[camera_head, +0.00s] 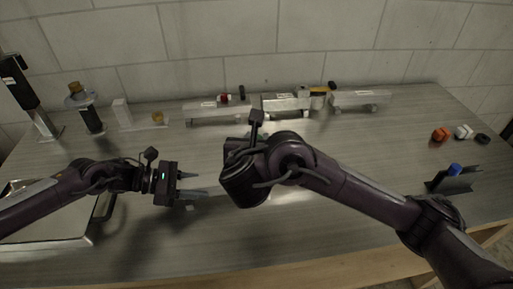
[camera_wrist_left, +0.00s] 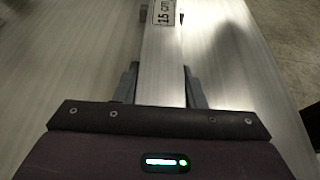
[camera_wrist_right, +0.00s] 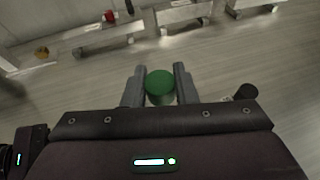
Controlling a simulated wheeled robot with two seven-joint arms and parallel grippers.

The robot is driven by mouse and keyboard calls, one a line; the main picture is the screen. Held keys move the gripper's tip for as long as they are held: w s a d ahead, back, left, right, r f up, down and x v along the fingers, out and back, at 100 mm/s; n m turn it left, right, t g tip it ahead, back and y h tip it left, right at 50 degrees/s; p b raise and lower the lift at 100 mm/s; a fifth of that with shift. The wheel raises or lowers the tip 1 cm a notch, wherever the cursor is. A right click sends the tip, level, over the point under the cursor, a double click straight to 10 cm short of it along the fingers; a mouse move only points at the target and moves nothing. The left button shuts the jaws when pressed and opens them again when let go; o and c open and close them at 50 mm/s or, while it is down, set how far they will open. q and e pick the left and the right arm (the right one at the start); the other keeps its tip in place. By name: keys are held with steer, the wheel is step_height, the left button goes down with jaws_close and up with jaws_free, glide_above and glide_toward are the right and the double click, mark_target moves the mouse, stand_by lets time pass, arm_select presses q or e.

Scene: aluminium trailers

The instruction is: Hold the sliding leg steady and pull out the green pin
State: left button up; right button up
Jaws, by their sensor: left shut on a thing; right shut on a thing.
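In the left wrist view, the sliding leg (camera_wrist_left: 161,60) is a pale metal bar with a "15 cm" label near the top edge. My left gripper (camera_wrist_left: 161,84) is shut on it, one finger on each side; in the head view this gripper (camera_head: 195,186) is at left centre, low over the table. In the right wrist view, the green pin (camera_wrist_right: 160,82) shows as a round green head. My right gripper (camera_wrist_right: 159,75) is shut on it, a finger on either side. In the head view, my right wrist hides the right fingers and the pin.
Several aluminium trailers (camera_head: 287,103) stand along the back of the table, one with a red part (camera_head: 224,98). Bottles (camera_head: 88,112) and a white block (camera_head: 122,112) stand back left. Orange (camera_head: 440,134) and white small parts and a blue-topped piece (camera_head: 455,169) are at right.

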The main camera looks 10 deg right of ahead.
arm_select(q)
steer(key=o, duration=1.2)
